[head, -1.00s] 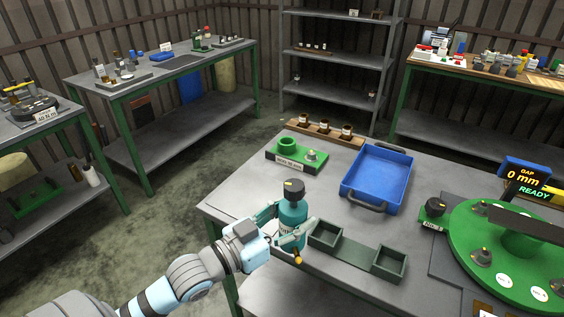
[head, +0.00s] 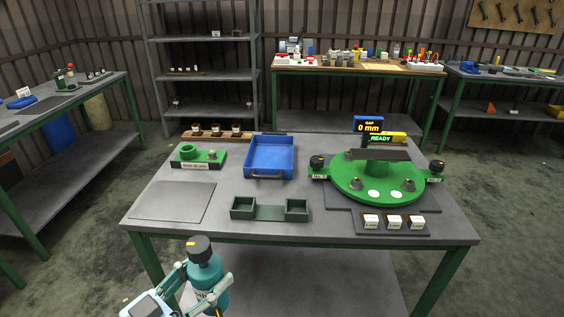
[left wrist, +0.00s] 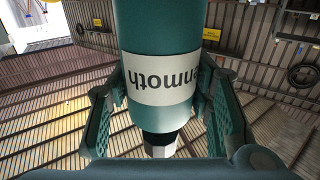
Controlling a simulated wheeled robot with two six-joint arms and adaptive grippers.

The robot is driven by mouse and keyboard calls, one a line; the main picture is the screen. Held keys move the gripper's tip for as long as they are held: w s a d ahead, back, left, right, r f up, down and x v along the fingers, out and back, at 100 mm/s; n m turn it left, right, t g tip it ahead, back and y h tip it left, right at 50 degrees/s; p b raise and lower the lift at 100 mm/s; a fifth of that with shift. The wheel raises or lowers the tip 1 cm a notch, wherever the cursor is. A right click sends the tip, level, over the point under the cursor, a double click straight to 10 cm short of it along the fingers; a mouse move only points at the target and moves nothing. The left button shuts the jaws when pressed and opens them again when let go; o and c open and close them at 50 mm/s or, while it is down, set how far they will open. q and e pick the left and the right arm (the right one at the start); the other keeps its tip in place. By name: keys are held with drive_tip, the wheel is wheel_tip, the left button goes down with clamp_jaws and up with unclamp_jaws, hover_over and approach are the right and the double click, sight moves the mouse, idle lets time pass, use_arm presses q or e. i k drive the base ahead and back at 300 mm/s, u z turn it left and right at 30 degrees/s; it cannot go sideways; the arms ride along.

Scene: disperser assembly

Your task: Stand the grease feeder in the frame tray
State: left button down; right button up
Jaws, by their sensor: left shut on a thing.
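The grease feeder, a teal bottle with a black cap, shows in the head view (head: 206,277) at the bottom, in front of the table's near edge. My left gripper (head: 210,290) is shut around its body and holds it upright. In the left wrist view the bottle (left wrist: 160,85) fills the middle between the fingers, its label upside down. A dark green tray with two square pockets (head: 270,212) lies at the table's front; a blue tray with handles (head: 270,174) stands behind it. No marking shows which is the frame tray. My right gripper is out of view.
A green block with a socket (head: 190,158) stands left of the blue tray. A green round turntable (head: 376,183) with a display (head: 368,124) stands at right. White-labelled blocks (head: 394,222) sit at front right. A flat grey mat (head: 172,201) at front left is clear.

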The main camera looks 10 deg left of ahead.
sight(269, 172)
drive_tip(key=z, duration=0.65)
drive_tip(key=i, duration=1.35)
drive_tip(key=u, duration=0.7)
